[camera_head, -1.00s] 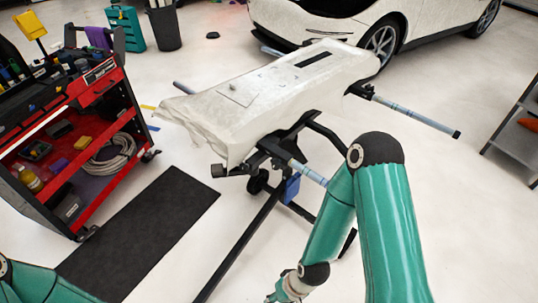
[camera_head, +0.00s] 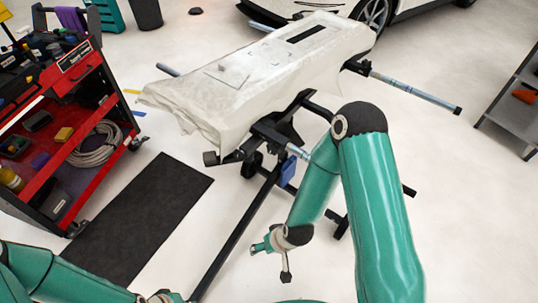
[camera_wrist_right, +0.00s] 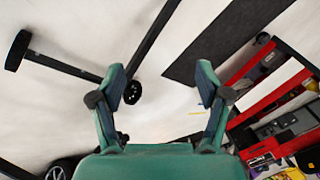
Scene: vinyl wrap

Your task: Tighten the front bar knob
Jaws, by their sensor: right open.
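A black stand (camera_head: 236,219) carries a long, white-wrapped car panel (camera_head: 215,98). A black block-like end (camera_head: 211,158) shows on its front bar under the panel's near end; I cannot tell for certain which part is the knob.
A red tool cart (camera_head: 80,180) stands at the left, with a dark mat (camera_head: 140,220) on the floor beside it. A grey shelf (camera_head: 510,118) is at the right edge. Pale floor lies around the stand.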

